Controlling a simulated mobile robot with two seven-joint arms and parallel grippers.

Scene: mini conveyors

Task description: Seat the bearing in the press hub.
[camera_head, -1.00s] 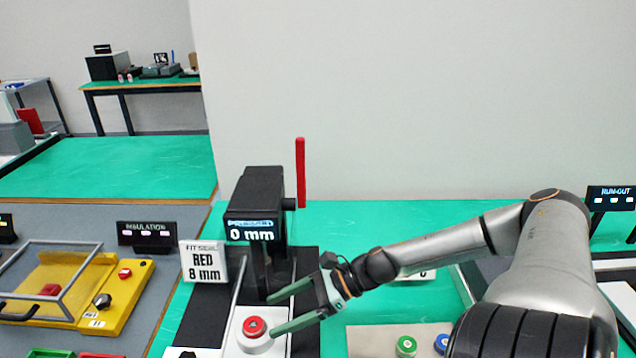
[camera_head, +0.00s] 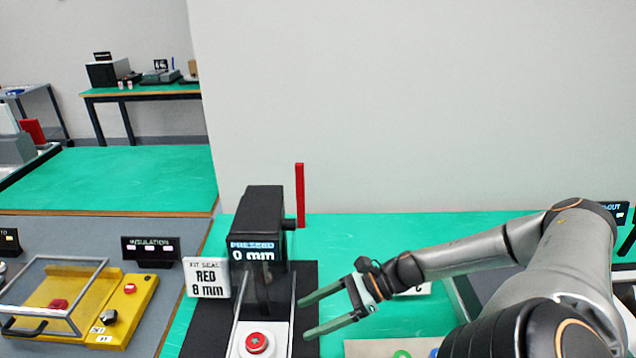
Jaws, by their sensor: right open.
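The black press (camera_head: 262,215) stands left of centre, with an upright red lever (camera_head: 300,195) on its right side and a display reading "PRESSED 0 mm". Below it is a white hub base (camera_head: 240,347), cut off by the lower edge. A round red piece with a pale centre (camera_head: 257,342) sits on it; I cannot tell how deep it sits. My left gripper is out of view.
A sign (camera_head: 207,278) reads "FIT SEAL RED 8 mm". A pale tray (camera_head: 372,349) with partly cut-off green and blue pieces is at the bottom. A yellow insulation station (camera_head: 130,310) stands left. The green table (camera_head: 400,240) behind my right arm is mostly clear.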

